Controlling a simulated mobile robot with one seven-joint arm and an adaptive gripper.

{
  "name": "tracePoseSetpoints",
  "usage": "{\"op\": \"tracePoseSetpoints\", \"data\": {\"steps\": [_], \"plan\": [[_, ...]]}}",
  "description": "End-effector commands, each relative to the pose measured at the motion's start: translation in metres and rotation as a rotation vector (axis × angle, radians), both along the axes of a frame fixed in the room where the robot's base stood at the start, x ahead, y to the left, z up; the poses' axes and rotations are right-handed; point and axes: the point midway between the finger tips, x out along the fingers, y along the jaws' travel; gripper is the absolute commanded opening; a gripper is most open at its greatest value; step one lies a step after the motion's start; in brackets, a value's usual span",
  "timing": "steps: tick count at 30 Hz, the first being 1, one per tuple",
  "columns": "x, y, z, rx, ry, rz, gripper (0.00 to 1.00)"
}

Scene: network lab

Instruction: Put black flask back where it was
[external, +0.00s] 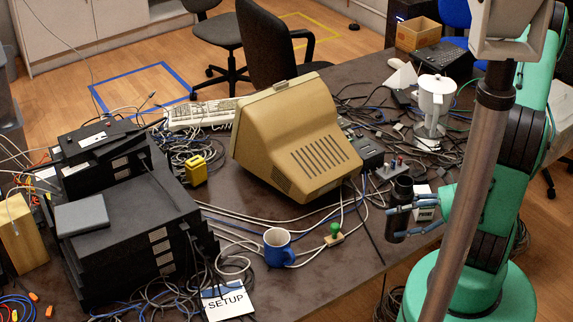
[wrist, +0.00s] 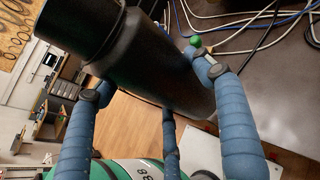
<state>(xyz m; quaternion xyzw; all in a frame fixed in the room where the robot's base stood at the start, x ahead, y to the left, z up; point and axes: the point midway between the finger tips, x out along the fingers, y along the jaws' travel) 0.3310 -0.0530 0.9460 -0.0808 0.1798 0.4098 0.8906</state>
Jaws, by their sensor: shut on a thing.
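The black flask (external: 401,206) is upright in the external view, at the right edge of the table. My gripper (external: 418,219) is shut on it, with the blue fingers around its body from the right. In the wrist view the flask (wrist: 160,60) fills the upper middle, between the blue fingers of my gripper (wrist: 150,85). The external view does not clearly show whether the flask's base touches the table or hangs just past its edge.
A blue mug (external: 278,247), a green-topped button (external: 334,233) and loose cables lie left of the flask. A beige monitor (external: 295,140) stands behind. A white card (external: 424,203) lies by the gripper. Bare tabletop (external: 335,275) shows at the front.

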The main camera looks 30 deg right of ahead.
Motion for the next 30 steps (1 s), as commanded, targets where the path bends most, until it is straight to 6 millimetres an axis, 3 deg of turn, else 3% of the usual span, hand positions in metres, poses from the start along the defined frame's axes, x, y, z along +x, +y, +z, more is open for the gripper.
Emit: {"op": "tracePoseSetpoints", "data": {"steps": [10,21,30], "plan": [[-0.017,-0.016,0.001,0.002,-0.003,-0.083,0.19],[-0.016,-0.015,-0.042,0.004,-0.002,-0.080,0.19],[-0.016,-0.015,-0.049,0.002,-0.004,-0.079,0.19]]}}
